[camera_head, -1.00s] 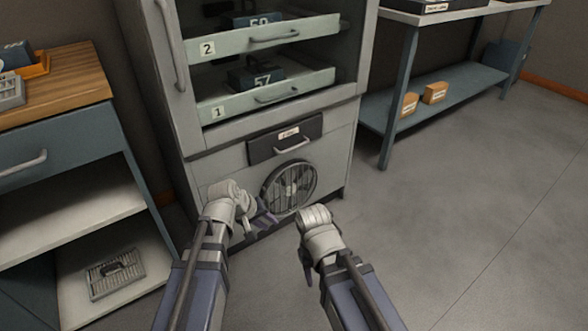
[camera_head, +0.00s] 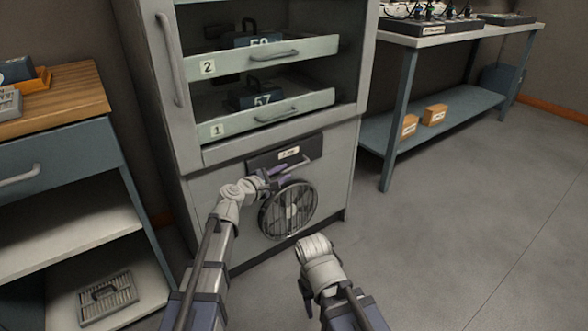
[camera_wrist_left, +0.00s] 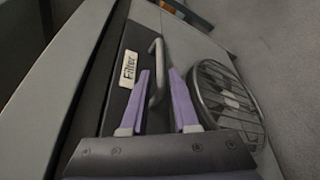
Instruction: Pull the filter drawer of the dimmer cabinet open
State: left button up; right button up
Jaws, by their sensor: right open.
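The dimmer cabinet (camera_head: 340,165) stands ahead of me. Its filter drawer (camera_head: 262,159) is a dark front with a white label, above the round fan grille, and looks shut. In the left wrist view the drawer front carries a "Filter" label (camera_wrist_left: 128,69) and a grey bar handle (camera_wrist_left: 157,72). My left gripper (camera_head: 274,180) is at the drawer. In its wrist view the purple fingers (camera_wrist_left: 160,75) are apart, with the handle between them and a gap to the right finger. My right gripper (camera_head: 305,287) is open, low in front of the cabinet, its fingers partly hidden.
The fan grille (camera_head: 288,209) lies just below the drawer. Above are numbered trays, 1 (camera_head: 290,108) and 2 (camera_head: 300,48). A drawer unit (camera_head: 55,148) stands at left, a bench (camera_head: 440,115) at right. Floor at right is clear.

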aim_at(290, 169)
pick_arm(q)
jog(key=b+x, duration=0.1)
jog(key=x, duration=0.5)
jog(key=shift+w+d+f, duration=0.15)
jog(key=shift+w+d, duration=0.05)
jog(key=shift+c, duration=0.2)
grip_shut()
dwell(0.9)
